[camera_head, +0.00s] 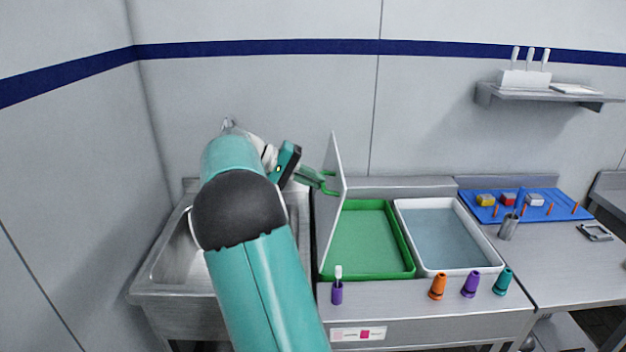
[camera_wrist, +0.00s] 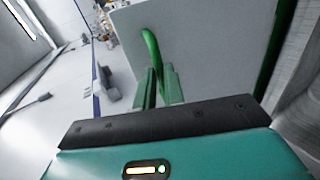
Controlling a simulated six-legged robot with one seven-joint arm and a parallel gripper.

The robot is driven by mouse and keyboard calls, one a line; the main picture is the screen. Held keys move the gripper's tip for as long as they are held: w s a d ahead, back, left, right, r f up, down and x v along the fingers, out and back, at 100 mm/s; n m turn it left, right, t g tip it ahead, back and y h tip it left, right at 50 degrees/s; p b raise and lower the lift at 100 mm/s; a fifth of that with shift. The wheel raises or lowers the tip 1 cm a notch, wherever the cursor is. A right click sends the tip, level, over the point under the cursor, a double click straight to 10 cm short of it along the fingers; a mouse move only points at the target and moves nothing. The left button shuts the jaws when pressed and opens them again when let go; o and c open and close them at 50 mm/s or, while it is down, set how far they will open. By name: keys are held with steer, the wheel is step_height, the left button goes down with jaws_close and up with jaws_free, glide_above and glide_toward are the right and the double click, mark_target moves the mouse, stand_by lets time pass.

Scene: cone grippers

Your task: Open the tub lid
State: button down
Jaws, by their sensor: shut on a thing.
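The green tub (camera_head: 372,245) sits on the steel counter, its inside open to view. Its pale lid (camera_head: 333,200) stands nearly upright along the tub's left side. In the wrist view the lid (camera_wrist: 205,45) fills the upper middle, and the curved green handle (camera_wrist: 152,48) runs down between the fingers of my gripper (camera_wrist: 160,88). My arm hides part of the area left of the lid.
A white tub (camera_head: 402,215) of bluish content stands right of the green tub. Orange (camera_head: 438,287), purple (camera_head: 471,284) and teal (camera_head: 503,281) cones stand at the front. A purple-handled brush (camera_head: 337,290) is before the green tub. A sink (camera_head: 170,255) lies left.

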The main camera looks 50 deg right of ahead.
steer(key=shift+w+a+f, duration=0.3)
steer(key=shift+w+a, duration=0.1)
steer(key=shift+a, duration=0.05)
steer(key=shift+f, duration=0.1)
steer(key=c, duration=1.5)
jaws_free()
steer(key=shift+w, duration=0.15)
steer(key=v, duration=1.3)
steer(key=shift+w+a+r, duration=0.1)
steer(key=shift+a+r, duration=0.1)
steer(key=shift+r, duration=0.2)
